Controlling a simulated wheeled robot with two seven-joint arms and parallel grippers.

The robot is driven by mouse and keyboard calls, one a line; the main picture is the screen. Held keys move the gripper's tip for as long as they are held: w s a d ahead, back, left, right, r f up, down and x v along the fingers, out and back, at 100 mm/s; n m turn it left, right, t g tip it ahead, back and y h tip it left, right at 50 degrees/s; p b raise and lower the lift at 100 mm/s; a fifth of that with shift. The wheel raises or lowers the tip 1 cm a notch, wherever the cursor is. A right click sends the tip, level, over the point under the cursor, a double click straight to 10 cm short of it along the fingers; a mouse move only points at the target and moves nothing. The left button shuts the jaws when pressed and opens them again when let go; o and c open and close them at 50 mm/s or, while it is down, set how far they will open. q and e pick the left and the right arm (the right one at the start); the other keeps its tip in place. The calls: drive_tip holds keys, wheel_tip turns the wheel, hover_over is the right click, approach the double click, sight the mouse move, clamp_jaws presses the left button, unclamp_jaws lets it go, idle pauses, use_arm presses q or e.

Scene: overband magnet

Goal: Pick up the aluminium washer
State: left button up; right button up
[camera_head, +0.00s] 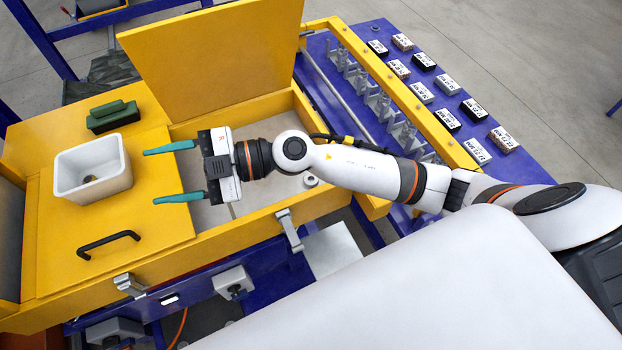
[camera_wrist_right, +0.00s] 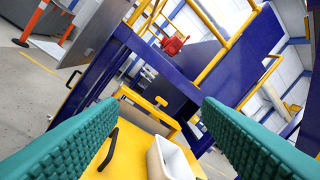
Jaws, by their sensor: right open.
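My right gripper (camera_head: 152,176) is open, its two teal fingers spread apart and pointing left toward a white bin (camera_head: 119,172). Nothing shows between the fingers, and in the right wrist view the gap between the fingertips (camera_wrist_right: 160,103) is empty too. The bin stands on the yellow lid; a small brownish round thing (camera_head: 90,179) lies in it, too small to identify. A small pale ring-like piece (camera_head: 311,180) shows just below my right forearm, at the open yellow box. I cannot tell whether either is the aluminium washer. My left gripper is not in view.
A dark green block (camera_head: 113,117) lies behind the bin. A black handle (camera_head: 108,243) rises from the yellow lid in front. A raised yellow panel (camera_head: 215,55) stands behind my right gripper. Several labelled blocks (camera_head: 448,120) sit on the blue surface at right.

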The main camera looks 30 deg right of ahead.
drive_tip(key=w+d+f+n+g+h, duration=0.1)
drive_tip(key=d+f+g+h, duration=0.1)
drive_tip(key=d+f+h, duration=0.3)
drive_tip(key=d+f+n+g+h, duration=0.1)
drive_tip(key=d+f+g+h, duration=0.15)
drive_tip(key=f, duration=0.45)
drive_tip(key=w+d+f+m+h, duration=0.25)
drive_tip(key=d+h, duration=0.25)
drive_tip(key=d, duration=0.4)
drive_tip(key=w+d+f+m+h, duration=0.1)
drive_tip(key=w+d+h, duration=0.2)
drive_tip(key=d+h, duration=0.5)
drive_tip(key=f, duration=0.2)
drive_tip(key=d+f+y, duration=0.1)
drive_tip(key=f, duration=0.1)
drive_tip(key=d+f+y, duration=0.1)
drive_tip(key=f, duration=0.1)
drive_tip(key=shift+s+d, duration=0.15)
drive_tip(key=shift+s, duration=0.05)
drive_tip(key=shift+s+d+f, duration=0.15)
drive_tip(key=shift+f, duration=1.4)
drive_tip(key=shift+s+d+f, duration=0.1)
drive_tip(key=shift+f, duration=1.4)
drive_tip(key=shift+c, duration=0.3)
drive_tip(key=c, duration=1)
